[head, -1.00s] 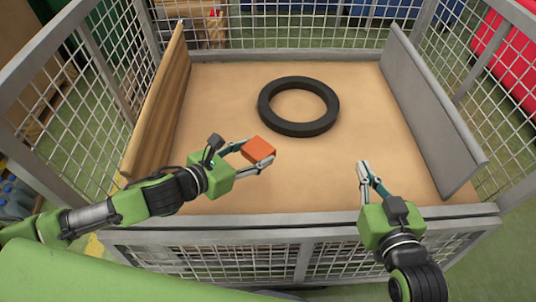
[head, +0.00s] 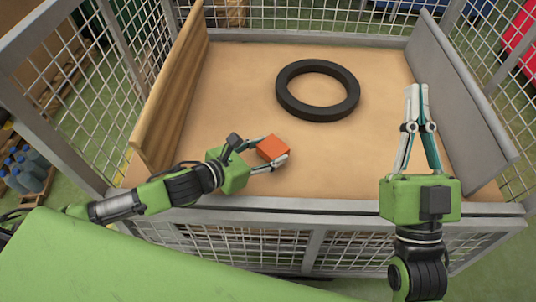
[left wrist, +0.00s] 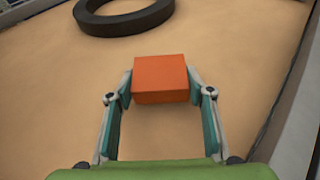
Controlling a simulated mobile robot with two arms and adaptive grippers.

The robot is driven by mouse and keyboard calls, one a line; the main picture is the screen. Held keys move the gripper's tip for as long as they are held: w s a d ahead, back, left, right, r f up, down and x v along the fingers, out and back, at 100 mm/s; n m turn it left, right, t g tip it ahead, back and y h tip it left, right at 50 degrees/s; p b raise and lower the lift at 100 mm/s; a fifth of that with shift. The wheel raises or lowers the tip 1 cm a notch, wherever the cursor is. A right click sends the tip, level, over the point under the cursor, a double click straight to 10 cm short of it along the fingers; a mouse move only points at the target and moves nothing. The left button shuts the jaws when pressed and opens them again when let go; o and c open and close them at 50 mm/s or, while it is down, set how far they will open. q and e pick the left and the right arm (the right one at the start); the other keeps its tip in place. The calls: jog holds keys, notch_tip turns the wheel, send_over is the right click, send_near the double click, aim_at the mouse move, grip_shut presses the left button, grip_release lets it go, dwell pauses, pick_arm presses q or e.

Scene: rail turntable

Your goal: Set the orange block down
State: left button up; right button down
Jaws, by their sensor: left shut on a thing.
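The orange block (head: 272,149) is held between the fingertips of my left gripper (head: 273,151), over the near left part of the brown board. It also shows in the left wrist view (left wrist: 160,79), with one finger of my left gripper (left wrist: 160,88) against each side. I cannot tell whether its underside touches the board. My right gripper (head: 416,92) is empty above the right part of the board, pointing away from me, with its fingertips close together.
A black ring (head: 284,101) lies flat on the board (head: 240,80), beyond the block. A wooden plank (head: 172,95) leans at the left and a grey panel (head: 460,100) at the right. A metal mesh cage surrounds the board.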

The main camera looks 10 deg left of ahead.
pick_arm(q)
jog(key=shift+f, duration=0.45)
pick_arm(e)
jog(key=shift+s+d+r+t, duration=0.1)
jog(key=shift+s+r+t, duration=0.6)
jog(key=shift+r, duration=0.25)
pick_arm(q)
jog(key=shift+f, duration=0.15)
pick_arm(e)
jog(key=shift+s, duration=0.15)
pick_arm(q)
jog(key=o, duration=1.1)
jog(key=shift+o, duration=0.2)
pick_arm(e)
jog(key=shift+r, duration=0.1)
